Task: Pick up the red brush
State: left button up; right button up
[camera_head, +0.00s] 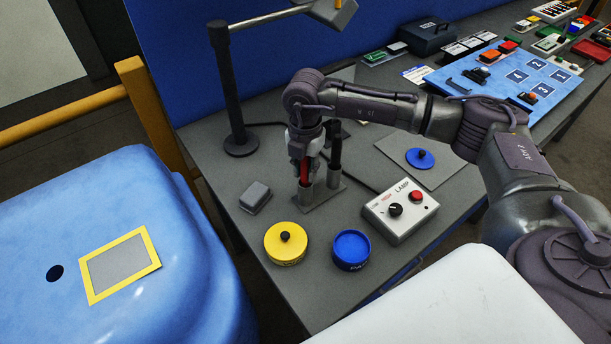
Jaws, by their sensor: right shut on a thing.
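The red brush (304,173) stands upright at a small grey metal holder (320,194) on the grey table. My right gripper (304,160) points straight down over it, shut around the brush's upper part. The gripper hides much of the brush, and its lower end is hidden by the holder. A dark brush-like piece (335,152) stands upright in the holder just to the right. My left gripper is not in view.
A grey box (255,196) lies left of the holder. A yellow-lidded tin (285,243), a blue tin (351,249) and a lamp control box (400,211) stand in front. A black lamp post (232,95) rises behind. A blue disc (420,158) lies on a grey plate.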

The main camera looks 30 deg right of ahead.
notch_tip(320, 180, up, 9)
jog(key=b, duration=0.3)
jog(key=shift+r, duration=0.55)
jog(key=shift+a, duration=0.1)
dwell(0.4)
